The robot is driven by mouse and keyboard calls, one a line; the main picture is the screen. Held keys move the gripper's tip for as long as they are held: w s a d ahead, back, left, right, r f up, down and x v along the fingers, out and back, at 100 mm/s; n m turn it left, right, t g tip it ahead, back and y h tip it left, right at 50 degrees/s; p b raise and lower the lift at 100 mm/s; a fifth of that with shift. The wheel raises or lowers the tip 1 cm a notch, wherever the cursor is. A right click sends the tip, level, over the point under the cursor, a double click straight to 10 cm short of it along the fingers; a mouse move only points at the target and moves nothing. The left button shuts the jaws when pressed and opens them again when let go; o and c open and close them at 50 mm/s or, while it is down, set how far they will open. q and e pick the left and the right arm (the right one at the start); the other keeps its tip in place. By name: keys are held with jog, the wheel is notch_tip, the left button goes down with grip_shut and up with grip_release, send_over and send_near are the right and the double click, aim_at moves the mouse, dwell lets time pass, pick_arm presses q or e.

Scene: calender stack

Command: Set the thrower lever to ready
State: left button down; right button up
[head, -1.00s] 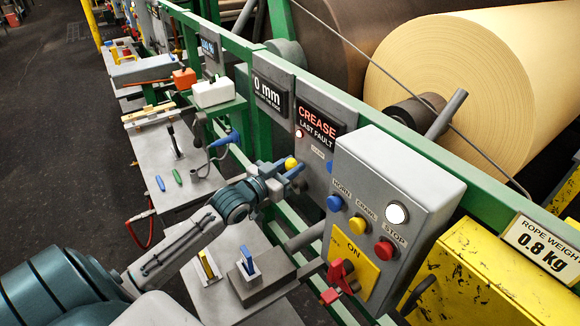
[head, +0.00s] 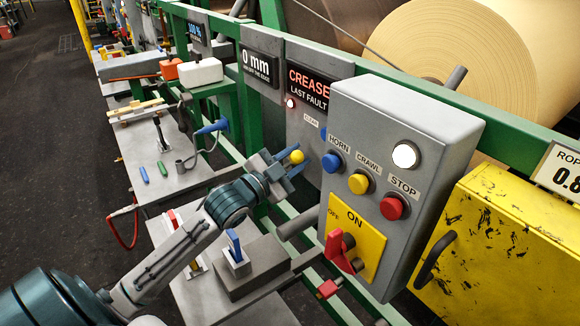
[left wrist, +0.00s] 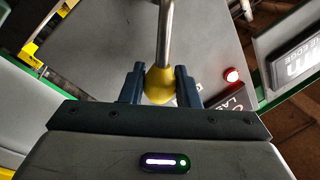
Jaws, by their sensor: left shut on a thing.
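The thrower lever shows as a yellow ball knob (head: 297,156) beside the grey panel marked CREASE LAST FAULT in the head view. In the left wrist view the yellow knob (left wrist: 159,84) sits between the two dark blue fingers, with its bright metal rod (left wrist: 164,35) running up from it. My left gripper (head: 290,162) is shut on the knob; it also shows in the left wrist view (left wrist: 160,88). The lever's lower end and any ready marking cannot be made out. My right gripper is not in view.
A grey control box (head: 410,110) with HORN, CRAWL and STOP buttons stands close right of my left gripper. Its red switch handle (head: 338,250) juts out below. A grey block with a blue piece (head: 235,244) sits on the bench below. A green rail (head: 510,138) runs behind.

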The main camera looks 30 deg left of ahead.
pick_arm(q)
jog(key=shift+s+d+f+m+b, duration=0.1)
jog(key=shift+d+f+m+b, duration=0.3)
jog(key=shift+m+b, duration=0.5)
jog(key=shift+f+b, duration=0.1)
jog(key=shift+b, duration=0.25)
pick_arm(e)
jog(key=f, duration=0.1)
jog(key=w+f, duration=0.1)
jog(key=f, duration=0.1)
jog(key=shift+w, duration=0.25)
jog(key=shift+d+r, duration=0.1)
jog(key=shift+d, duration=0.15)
pick_arm(q)
jog(key=c, duration=1.5)
grip_release()
jog(key=o, duration=0.4)
jog(key=shift+w+f, duration=0.15)
jog(key=shift+w, duration=0.15)
jog(key=shift+s, duration=0.1)
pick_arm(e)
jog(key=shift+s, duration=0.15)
pick_arm(q)
jog(key=shift+s, duration=0.15)
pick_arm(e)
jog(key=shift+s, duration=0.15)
